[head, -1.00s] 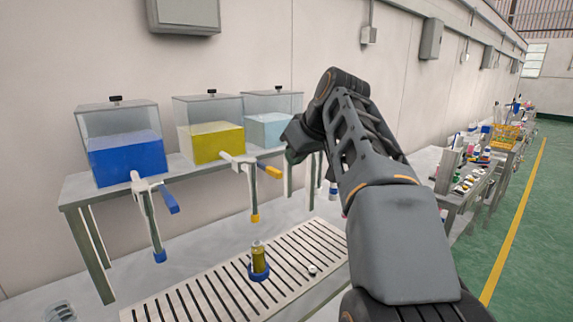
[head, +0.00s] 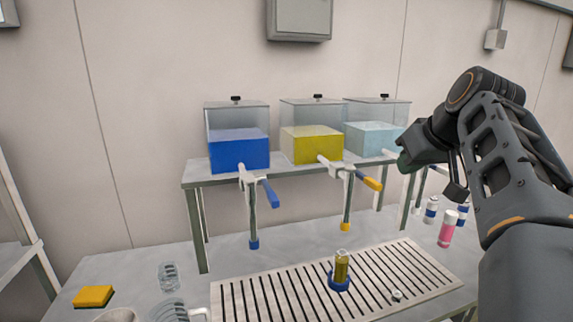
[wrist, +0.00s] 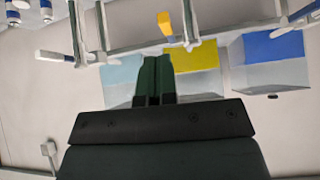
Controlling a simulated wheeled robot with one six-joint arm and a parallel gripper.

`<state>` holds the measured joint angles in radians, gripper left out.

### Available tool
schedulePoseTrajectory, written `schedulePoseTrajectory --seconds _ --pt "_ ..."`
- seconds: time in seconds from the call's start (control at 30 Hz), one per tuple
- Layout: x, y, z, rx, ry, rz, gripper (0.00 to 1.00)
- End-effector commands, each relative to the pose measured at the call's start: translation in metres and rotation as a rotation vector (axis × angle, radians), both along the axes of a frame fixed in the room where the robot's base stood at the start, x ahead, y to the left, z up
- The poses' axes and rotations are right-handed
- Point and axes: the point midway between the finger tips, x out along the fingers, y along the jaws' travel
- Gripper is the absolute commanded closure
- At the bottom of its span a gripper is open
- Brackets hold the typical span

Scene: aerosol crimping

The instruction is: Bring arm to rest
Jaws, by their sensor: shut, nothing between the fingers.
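My arm is raised at the right of the head view, bent at its upper joint. My gripper (head: 403,162) points left in front of the light blue tank (head: 370,138), partly covering its right side. In the wrist view my gripper (wrist: 157,66) has its two dark green fingers together, with nothing between them. The wrist picture shows the tanks upside down. A small yellow-gold can (head: 341,266) stands upright in a blue round holder (head: 339,282) on the slatted tray, well below my gripper.
The blue tank (head: 239,153) and yellow tank (head: 312,146) stand on a raised shelf (head: 225,178) with taps hanging down. A slatted tray (head: 262,300), yellow block (head: 93,296) and glass (head: 169,276) are on the bench. A pink bottle (head: 447,229) stands below my arm.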

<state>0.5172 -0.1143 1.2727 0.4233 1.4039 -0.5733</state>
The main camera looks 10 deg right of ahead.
Motion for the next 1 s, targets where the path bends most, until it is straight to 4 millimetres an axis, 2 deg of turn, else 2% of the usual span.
schedulePoseTrajectory --seconds 0.1,0.17,0.2,0.37,0.5,0.6,0.7,0.8,1.0 --pt "0.007 -0.016 -0.043 0.059 0.063 -0.15 1.0" --pt "0.006 -0.017 -0.07 0.082 0.101 -0.219 1.0" --pt "0.003 -0.014 -0.091 0.093 0.132 -0.257 1.0" --pt "-0.021 0.018 -0.173 0.097 0.243 -0.342 1.0" --pt "-0.055 0.055 -0.237 0.064 0.322 -0.338 1.0" --pt "-0.082 0.077 -0.273 0.029 0.364 -0.3 1.0" --pt "-0.107 0.097 -0.3 -0.009 0.398 -0.237 1.0" --pt "-0.126 0.114 -0.315 -0.039 0.42 -0.165 1.0" --pt "-0.128 0.131 -0.308 -0.048 0.392 -0.105 1.0"
